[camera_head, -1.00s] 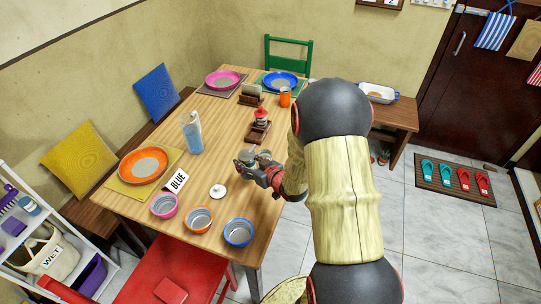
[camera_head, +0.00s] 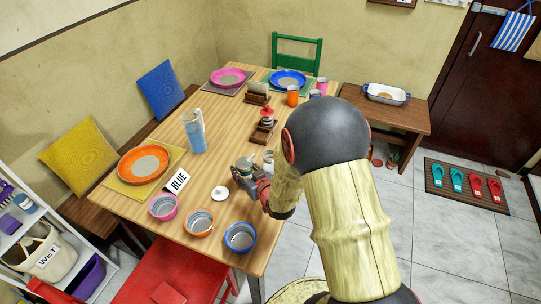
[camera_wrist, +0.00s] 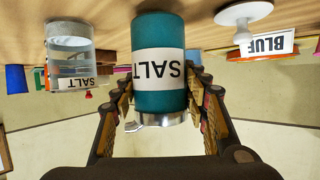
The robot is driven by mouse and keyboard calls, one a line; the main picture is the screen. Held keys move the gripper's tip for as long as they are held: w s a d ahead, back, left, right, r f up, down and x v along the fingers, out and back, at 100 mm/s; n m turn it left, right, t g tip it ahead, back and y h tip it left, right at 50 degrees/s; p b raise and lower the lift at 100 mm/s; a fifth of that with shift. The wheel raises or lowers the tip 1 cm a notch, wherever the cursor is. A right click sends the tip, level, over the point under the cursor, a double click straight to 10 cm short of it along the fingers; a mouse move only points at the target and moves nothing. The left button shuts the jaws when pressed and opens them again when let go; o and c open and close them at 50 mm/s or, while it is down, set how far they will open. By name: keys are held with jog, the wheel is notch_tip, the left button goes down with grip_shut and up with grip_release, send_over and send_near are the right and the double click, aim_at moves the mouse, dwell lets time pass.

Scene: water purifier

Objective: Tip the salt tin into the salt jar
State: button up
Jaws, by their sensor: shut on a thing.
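My gripper (camera_head: 252,177) is shut on the teal salt tin (camera_wrist: 160,92), near the table's right edge. The wrist view is upside down. In it the tin's white SALT label and silver rim show, and the tin stands about upright between the fingers. In the head view the jar (camera_head: 268,160) is partly hidden behind my gripper. A white lid with a knob (camera_head: 220,193) lies on the table. What the tin holds is hidden.
A BLUE card (camera_head: 177,181) and pink, orange and blue bowls (camera_head: 199,221) are on the near side of the table. A water pitcher (camera_head: 194,131) stands left of my gripper, and a dark stand (camera_head: 263,127) beyond it. The table's middle is fairly clear.

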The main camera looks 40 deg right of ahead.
aim_at(254, 156)
jog(key=shift+d+r+m+y+p, duration=0.4)
jog(key=shift+d+m+p, duration=0.25)
jog(key=shift+p, duration=0.95)
jog(key=shift+d+f+m+y+p, duration=0.1)
jog(key=shift+d+m+y+p, duration=0.6)
jog(key=shift+m+p, duration=0.4)
jog(key=shift+d+y+p, duration=0.2)
jog(key=shift+y+p, duration=0.1)
jog(key=shift+p, duration=0.15)
jog(key=shift+m+y, duration=0.4)
jog(key=shift+m, duration=0.25)
jog(key=shift+d+r+p, duration=0.25)
jog(key=shift+r+p, duration=0.45)
jog(key=shift+d+r+p, duration=0.2)
jog(key=shift+r+p, duration=0.45)
jog(key=shift+p, duration=0.05)
jog(key=shift+d+r+p, duration=0.25)
jog(key=shift+r+p, duration=0.45)
jog(key=shift+d+r+m+y+p, duration=0.2)
jog(key=shift+r+m+y+p, duration=0.2)
jog(key=shift+r+m+p, duration=0.15)
dwell(0.6)
jog(key=shift+f, duration=0.15)
dwell(0.8)
